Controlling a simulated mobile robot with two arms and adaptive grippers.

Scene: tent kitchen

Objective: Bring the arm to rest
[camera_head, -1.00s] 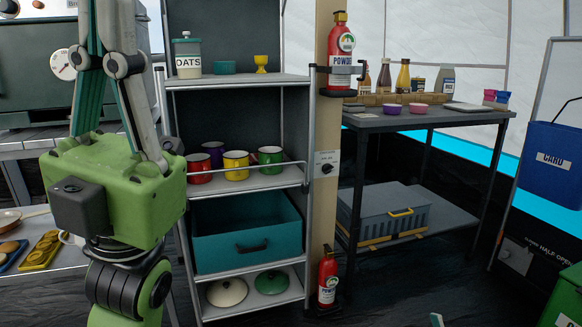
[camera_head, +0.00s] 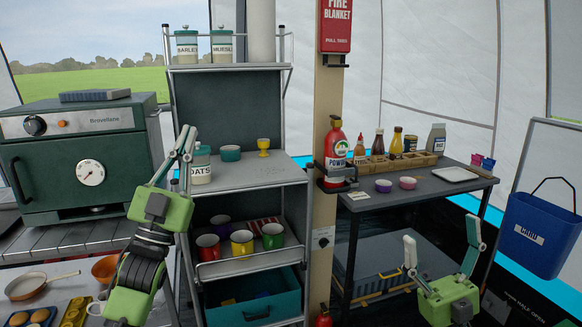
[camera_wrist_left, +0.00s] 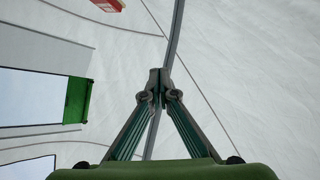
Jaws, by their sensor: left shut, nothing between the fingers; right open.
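My left gripper (camera_head: 184,143) is at the left of the head view, pointing up in front of the oats jar (camera_head: 201,166) and the shelf's left side. Its fingers are shut and empty. In the left wrist view its fingertips (camera_wrist_left: 159,78) meet, with only tent wall and a pole beyond them. My right gripper (camera_head: 440,245) is at the lower right of the head view, pointing up, its fingers spread wide and empty. It is in front of the dark side table (camera_head: 465,187).
The shelf (camera_head: 235,185) holds jars, cups and a teal drawer (camera_head: 250,302). A green oven (camera_head: 80,150) stands left. A red extinguisher (camera_head: 335,152) hangs on the post. The side table bears bottles and bowls. A blue bucket (camera_head: 540,230) hangs at right.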

